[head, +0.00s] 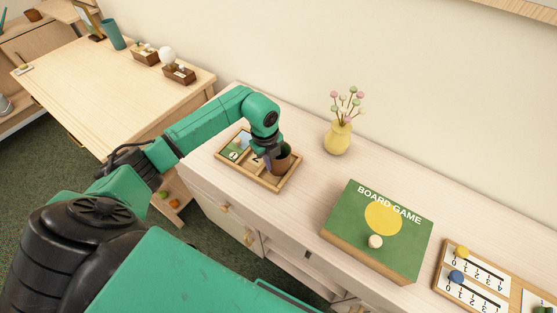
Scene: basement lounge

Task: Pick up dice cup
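The dice cup (284,160) is a small brown cup standing in a wooden tray (264,183) on the pale sideboard. My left gripper (270,161) points down at the cup's left side, at the rim. The fingers are small and partly hidden by the wrist and the cup, so I cannot tell whether they are closed on it. The cup looks upright and low in the tray's right part. My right gripper is out of view.
The tray's left part holds cards or tokens (235,150). A yellow vase with flowers (338,138) stands behind, near the wall. A green board game box (350,232) and a wooden score board (470,301) lie to the right. The sideboard between tray and box is clear.

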